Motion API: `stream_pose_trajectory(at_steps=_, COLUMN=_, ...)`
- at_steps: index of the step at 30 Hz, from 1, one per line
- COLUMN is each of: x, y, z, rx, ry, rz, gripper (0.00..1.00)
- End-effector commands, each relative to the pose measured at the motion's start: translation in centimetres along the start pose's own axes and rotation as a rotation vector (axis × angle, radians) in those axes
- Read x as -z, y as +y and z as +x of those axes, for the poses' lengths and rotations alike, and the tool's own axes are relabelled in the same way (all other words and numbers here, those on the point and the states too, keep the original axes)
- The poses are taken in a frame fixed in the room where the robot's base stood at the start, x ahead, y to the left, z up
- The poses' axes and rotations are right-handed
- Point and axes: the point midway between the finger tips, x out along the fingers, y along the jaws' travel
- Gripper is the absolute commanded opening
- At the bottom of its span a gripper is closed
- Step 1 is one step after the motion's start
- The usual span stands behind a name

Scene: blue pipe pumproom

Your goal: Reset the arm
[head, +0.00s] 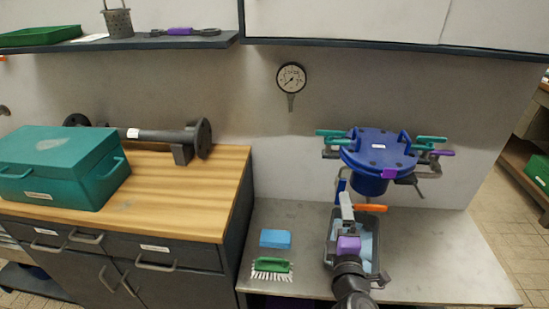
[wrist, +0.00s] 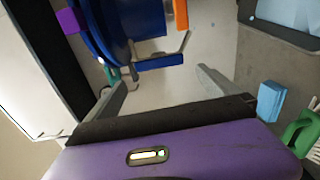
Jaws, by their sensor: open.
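My gripper (head: 346,203) is over the grey bin on the low metal bench, in front of the blue lidded vessel (head: 378,152). In the wrist view, my gripper (wrist: 162,78) is open, with its two grey fingers apart and nothing between them. The blue vessel (wrist: 140,20) shows beyond the fingers. My arm hides part of the bin in the head view.
A grey bin (head: 331,255) with light blue contents stands under my arm. A blue sponge (head: 275,238) and green brush (head: 272,265) lie left of it. An orange handle (head: 370,208) is close by my gripper. A teal toolbox (head: 60,165) stands on the wooden counter.

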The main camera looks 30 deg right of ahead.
Motion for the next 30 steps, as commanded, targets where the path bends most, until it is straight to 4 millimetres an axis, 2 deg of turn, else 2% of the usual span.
stream_pose_trajectory(at_steps=6, x=0.3, y=0.1, z=0.0, rx=-0.003, ry=0.011, rz=0.025, gripper=1.00)
stream_pose_trajectory(at_steps=10, x=1.8, y=1.4, z=-0.1, rx=-0.018, ry=0.080, rz=0.167, gripper=1.00)
stream_pose_trajectory(at_steps=13, x=3.0, y=1.9, z=-1.9, rx=-0.007, ry=0.154, rz=0.320, gripper=1.00)
stream_pose_trajectory(at_steps=17, x=4.3, y=1.5, z=-5.9, rx=0.044, ry=0.253, rz=0.528, gripper=1.00)
stream_pose_trajectory(at_steps=22, x=5.0, y=1.1, z=-12.3, rx=0.134, ry=0.355, rz=0.782, gripper=1.00)
stream_pose_trajectory(at_steps=30, x=3.8, y=1.9, z=-23.4, rx=0.312, ry=0.432, rz=1.183, gripper=1.00)
